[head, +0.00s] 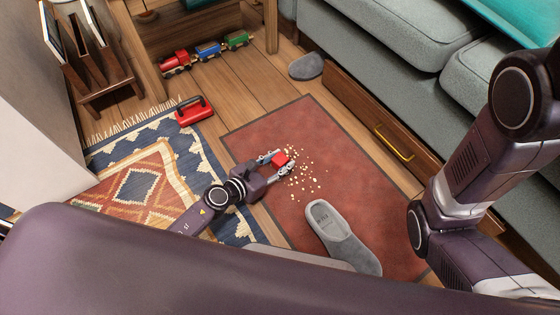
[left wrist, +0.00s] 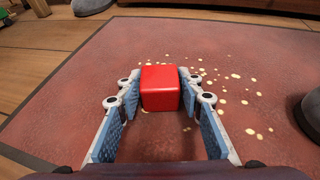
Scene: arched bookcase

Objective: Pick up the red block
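The red block (left wrist: 160,88) is a small cube with rounded edges. In the left wrist view it sits between the tips of my left gripper (left wrist: 160,95), with a blue-padded finger close against each side. In the head view the red block (head: 281,160) is between the fingertips of my left gripper (head: 280,161), over the red rug (head: 340,165). The fingers look shut on it. I cannot tell whether it touches the rug. My right arm shows at the right of the head view, but its gripper is out of view.
Pale crumbs (head: 302,178) are scattered beside the block. A grey slipper (head: 345,240) lies on the rug; another (head: 306,66) is near the sofa (head: 400,45). A red object with a dark handle (head: 195,110) and a toy train (head: 208,50) stand farther back.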

